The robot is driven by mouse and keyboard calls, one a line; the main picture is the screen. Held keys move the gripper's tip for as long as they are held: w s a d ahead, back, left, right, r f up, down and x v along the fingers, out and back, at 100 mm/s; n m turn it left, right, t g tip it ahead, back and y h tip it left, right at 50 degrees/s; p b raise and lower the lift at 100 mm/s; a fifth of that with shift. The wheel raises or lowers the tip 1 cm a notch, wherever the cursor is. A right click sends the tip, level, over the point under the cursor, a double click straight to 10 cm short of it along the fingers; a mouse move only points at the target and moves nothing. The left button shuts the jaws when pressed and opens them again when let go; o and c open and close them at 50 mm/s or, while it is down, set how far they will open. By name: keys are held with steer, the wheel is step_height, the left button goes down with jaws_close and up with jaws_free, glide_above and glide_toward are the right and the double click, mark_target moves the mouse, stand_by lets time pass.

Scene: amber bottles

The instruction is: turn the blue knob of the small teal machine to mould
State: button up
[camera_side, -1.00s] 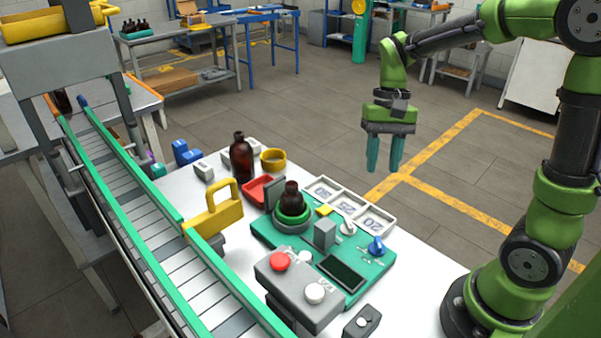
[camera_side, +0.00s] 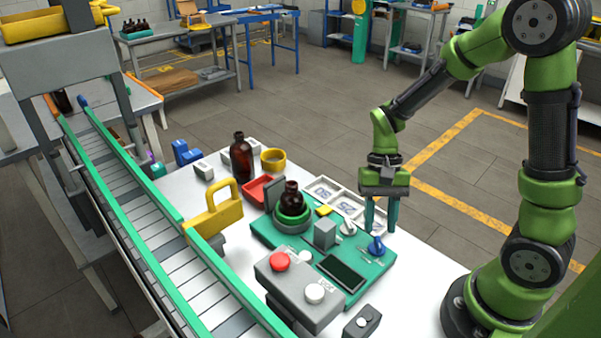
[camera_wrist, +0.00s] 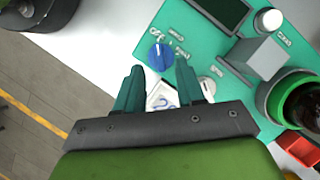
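The small teal machine (camera_side: 268,238) stands on the white table, with an amber bottle (camera_side: 291,197) on its round green holder. Its blue knob (camera_side: 376,246) is at the machine's right corner. In the wrist view the blue knob (camera_wrist: 161,57) has small printed labels beside it, too small to read surely. My gripper (camera_side: 380,228) points down just above and behind the knob, over the edge of the number tray. In the wrist view my gripper (camera_wrist: 158,82) has its two teal fingers apart with nothing between them; the knob shows beyond the fingertips, apparently untouched.
A white tray with numbered compartments (camera_side: 345,203) lies behind the machine. A grey box with a red button (camera_side: 281,262) stands in front. A taller amber bottle (camera_side: 241,158) and a yellow ring (camera_side: 273,160) stand farther back. A conveyor (camera_side: 170,250) runs along the left.

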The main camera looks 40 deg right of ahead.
mark_target(379, 240)
steer(key=shift+x, duration=1.65)
jaws_close()
